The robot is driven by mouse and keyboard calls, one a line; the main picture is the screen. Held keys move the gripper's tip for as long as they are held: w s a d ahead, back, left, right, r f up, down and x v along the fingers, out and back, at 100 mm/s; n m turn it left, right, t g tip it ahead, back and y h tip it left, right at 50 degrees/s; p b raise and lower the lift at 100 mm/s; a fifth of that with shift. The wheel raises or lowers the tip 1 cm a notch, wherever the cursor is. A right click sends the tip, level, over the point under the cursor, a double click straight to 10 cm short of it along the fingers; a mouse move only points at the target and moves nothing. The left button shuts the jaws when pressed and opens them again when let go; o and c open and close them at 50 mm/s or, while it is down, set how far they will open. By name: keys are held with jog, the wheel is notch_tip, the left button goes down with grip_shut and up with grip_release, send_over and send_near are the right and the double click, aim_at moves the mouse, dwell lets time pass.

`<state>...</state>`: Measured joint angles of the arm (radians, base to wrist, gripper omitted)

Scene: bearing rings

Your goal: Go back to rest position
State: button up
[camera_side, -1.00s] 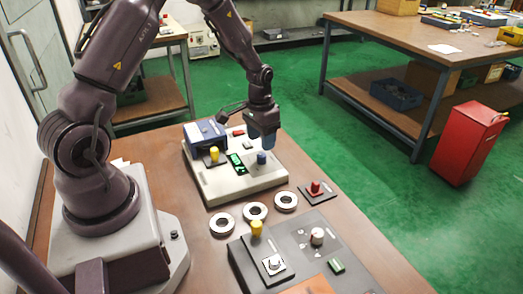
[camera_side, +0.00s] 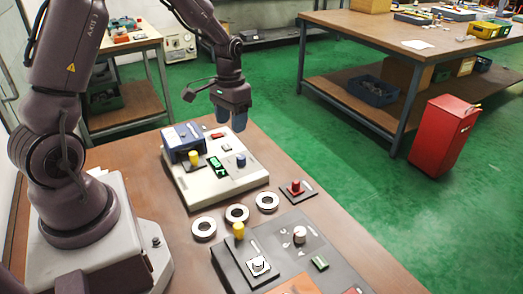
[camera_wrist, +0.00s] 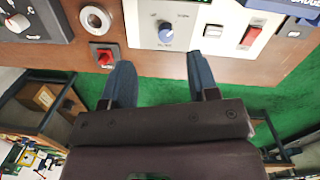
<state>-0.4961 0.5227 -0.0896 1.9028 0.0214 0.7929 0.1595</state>
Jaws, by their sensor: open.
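My gripper (camera_side: 231,119) is open and empty, held in the air above the far edge of the white control box (camera_side: 231,186). In the wrist view its two blue fingers (camera_wrist: 160,78) stand apart with nothing between them. Three bearing rings lie in a row on the table in front of the box: a left ring (camera_side: 203,228), a middle ring (camera_side: 237,214) and a right ring (camera_side: 267,201). One ring (camera_wrist: 95,18) shows in the wrist view. The box's blue knob (camera_side: 241,160) also shows in the wrist view (camera_wrist: 166,34).
A red switch (camera_side: 295,188) sits right of the rings. A dark panel (camera_side: 285,250) with a yellow knob (camera_side: 238,231) is at the table's front. A blue block (camera_side: 184,137) stands on the box. A red bin (camera_side: 443,136) and workbench (camera_side: 385,50) are across the green floor.

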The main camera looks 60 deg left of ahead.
jog(key=s+d+r+m+t, duration=0.1)
jog(key=s+d+r+t, duration=0.2)
jog(key=s+d+r, duration=0.4)
jog(key=s+d+r+m+t, duration=0.1)
jog(key=s+d+r+t, duration=0.2)
jog(key=s+d+r, duration=0.5)
notch_tip(320, 180, up, 4)
jog(key=shift+r+m+y, duration=0.15)
jog(key=shift+m+y, duration=0.25)
